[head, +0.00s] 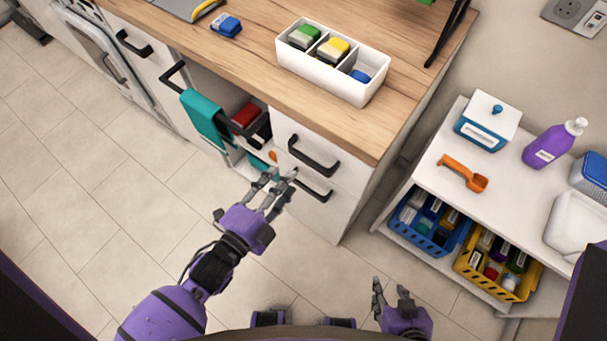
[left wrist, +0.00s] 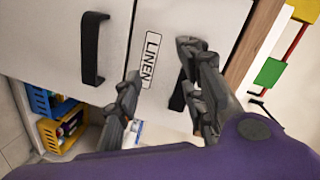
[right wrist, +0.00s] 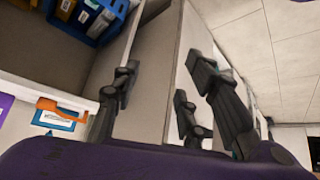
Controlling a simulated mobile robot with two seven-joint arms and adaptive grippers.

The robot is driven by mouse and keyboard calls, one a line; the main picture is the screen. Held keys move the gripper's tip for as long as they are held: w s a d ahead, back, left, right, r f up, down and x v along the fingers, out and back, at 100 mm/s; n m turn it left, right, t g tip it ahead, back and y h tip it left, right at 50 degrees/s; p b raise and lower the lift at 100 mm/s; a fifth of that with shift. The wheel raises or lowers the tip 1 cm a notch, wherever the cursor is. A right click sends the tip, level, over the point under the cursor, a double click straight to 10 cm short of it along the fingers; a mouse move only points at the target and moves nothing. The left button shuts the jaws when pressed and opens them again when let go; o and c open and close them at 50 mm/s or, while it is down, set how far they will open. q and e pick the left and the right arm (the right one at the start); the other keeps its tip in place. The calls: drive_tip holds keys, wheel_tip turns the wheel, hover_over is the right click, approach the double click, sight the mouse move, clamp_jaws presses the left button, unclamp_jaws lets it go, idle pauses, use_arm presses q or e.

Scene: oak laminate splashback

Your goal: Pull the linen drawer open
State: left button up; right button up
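The linen drawer is a white front with a LINEN label (left wrist: 151,58) in the left wrist view. It looks like the upper of two drawers in the head view, with a black bar handle (head: 314,157), and appears shut. Its handle (left wrist: 178,98) is partly hidden behind one finger in the left wrist view. My left gripper (head: 280,186) is open and empty in front of the drawer fronts, its fingers (left wrist: 160,85) toward the label and handle. I cannot tell whether it touches the handle. My right gripper (head: 393,294) is open and empty, low and nearer me.
The lower drawer has its own handle (left wrist: 92,48). Left of the drawers is an open compartment with a red item (head: 246,114) and a teal towel (head: 205,118) on a bar. A white cart (head: 425,180) with blue and yellow baskets stands at right.

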sight(307, 162)
use_arm(q)
drive_tip(key=w+d+r+m, duration=0.1)
drive_tip(key=m, duration=0.1)
drive_tip(key=w+d+r+m+h, duration=0.1)
drive_tip(key=d+m, duration=0.1)
drive_tip(key=w+d+r+m+t+p, duration=0.1)
drive_tip(key=w+d+r, duration=0.1)
drive_tip(key=shift+m+h, duration=0.4)
drive_tip(key=shift+w+d+f, duration=0.15)
drive_tip(key=shift+w+d, duration=0.2)
drive_tip(key=shift+w, duration=0.2)
drive_tip(key=shift+d, duration=0.1)
use_arm(e)
drive_tip(key=shift+w+a+r+t, duration=0.1)
drive_tip(key=shift+w+r+t, duration=0.05)
drive_tip(key=shift+w+r, duration=0.4)
drive_tip(key=shift+w+a+r+t, duration=0.15)
drive_tip(key=shift+w+r, duration=0.15)
drive_tip(key=shift+r, duration=0.4)
drive_tip(key=shift+d, duration=0.1)
use_arm(q)
clamp_jaws()
use_arm(e)
drive_tip(key=shift+w, duration=0.3)
drive_tip(key=shift+w, duration=0.1)
